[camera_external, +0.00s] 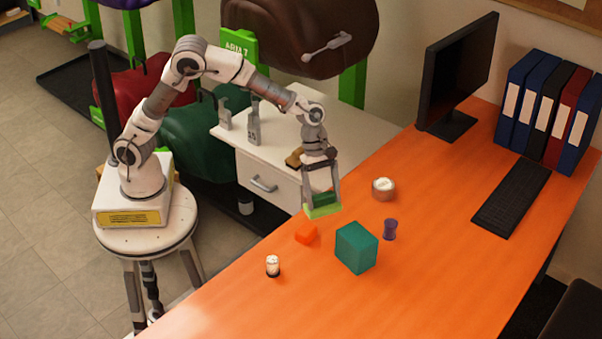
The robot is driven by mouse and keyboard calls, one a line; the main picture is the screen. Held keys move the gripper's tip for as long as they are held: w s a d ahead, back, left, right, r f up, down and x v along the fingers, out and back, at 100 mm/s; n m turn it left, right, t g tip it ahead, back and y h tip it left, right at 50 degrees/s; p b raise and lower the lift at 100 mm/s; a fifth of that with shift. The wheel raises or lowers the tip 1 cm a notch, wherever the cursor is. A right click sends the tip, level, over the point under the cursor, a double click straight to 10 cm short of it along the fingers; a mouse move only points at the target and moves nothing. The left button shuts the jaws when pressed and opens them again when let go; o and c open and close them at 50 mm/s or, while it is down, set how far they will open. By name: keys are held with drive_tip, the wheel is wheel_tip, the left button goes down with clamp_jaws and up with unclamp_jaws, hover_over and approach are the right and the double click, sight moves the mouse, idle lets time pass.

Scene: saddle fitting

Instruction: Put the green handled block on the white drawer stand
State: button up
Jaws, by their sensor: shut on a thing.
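The green handled block (322,211) has a bright green base and a darker green upper part. My gripper (322,192) is shut on it from above, with a finger on each side. The block is near the left edge of the orange desk; I cannot tell whether it touches the desk or hangs just above it. The white drawer stand (285,143) is behind and to the left of the gripper. It has a drawer with a grey handle, and my forearm and wrist cover part of its top.
On the orange desk (440,235) are an orange block (306,233), a teal cube (356,248), a purple cup (390,229), a tape roll (383,189) and a small jar (273,266). Grey tools (254,124) and a brown-yellow item (294,159) occupy the stand's top.

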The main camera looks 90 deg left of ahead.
drive_tip(key=s+a+m+g+y, duration=0.2)
drive_tip(key=s+a+m+g, duration=0.15)
drive_tip(key=a+m, duration=0.55)
drive_tip(key=s+a+m+g+y, duration=0.25)
drive_tip(key=s+a+m, duration=0.25)
drive_tip(key=m, duration=0.8)
drive_tip(key=s+a+f+n+t+h+b, duration=0.2)
drive_tip(key=s+a+f+n, duration=0.35)
drive_tip(key=a, duration=0.35)
drive_tip(key=s+a+f+n+t+h+b, duration=0.1)
drive_tip(key=s+a+f+n+b, duration=0.1)
drive_tip(key=s+a+f+n, duration=0.55)
drive_tip(key=s+a+f+n+t+h+b, duration=0.2)
drive_tip(key=s+a+f+n, duration=0.3)
drive_tip(key=a, duration=0.6)
drive_tip(key=n+t+y+b, duration=0.25)
drive_tip(key=n+b, duration=0.25)
drive_tip(key=n, duration=0.4)
approach(282, 157)
drive_tip(key=shift+w+d+f+h+b, duration=0.1)
drive_tip(key=shift+w+f+h+b, duration=0.1)
drive_tip(key=shift+f+b, duration=0.55)
drive_tip(key=shift+w+f+h+b, duration=0.25)
drive_tip(key=shift+f+b, duration=0.1)
drive_tip(key=shift+f, duration=0.7)
drive_tip(key=shift+f, duration=0.15)
